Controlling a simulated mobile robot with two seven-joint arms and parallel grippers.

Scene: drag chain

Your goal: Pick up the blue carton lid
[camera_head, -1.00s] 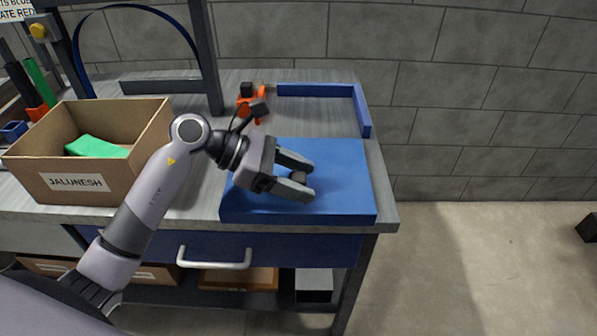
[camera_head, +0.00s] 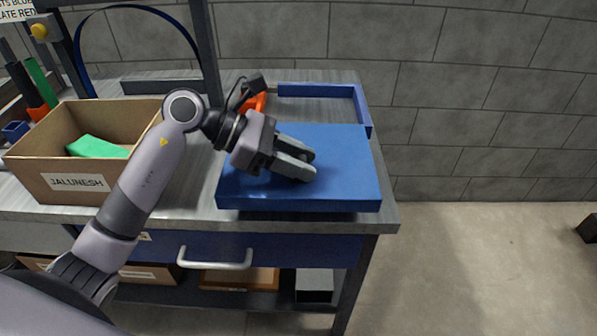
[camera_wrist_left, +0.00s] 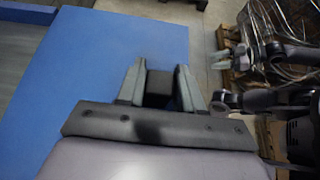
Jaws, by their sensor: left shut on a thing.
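The blue carton lid (camera_head: 348,165) is a wide flat slab at the right end of the workbench. It is held slightly above the bench top, with a dark gap under its front edge. My left gripper (camera_head: 308,163) is over the middle of the lid, shut on its small handle, which the fingers mostly hide. In the left wrist view the lid (camera_wrist_left: 110,50) spreads to the left and a dark block sits between the fingers of my left gripper (camera_wrist_left: 160,72). My right gripper (camera_wrist_left: 221,60) shows small at the right of that view, away from the lid; its opening is unclear.
An open cardboard box (camera_head: 60,183) labelled JALUNESH, with a green item (camera_head: 97,147) inside, stands left of my left forearm. An orange object (camera_head: 255,102) and a blue L-shaped strip (camera_head: 318,90) lie behind the lid. The floor right of the bench is open.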

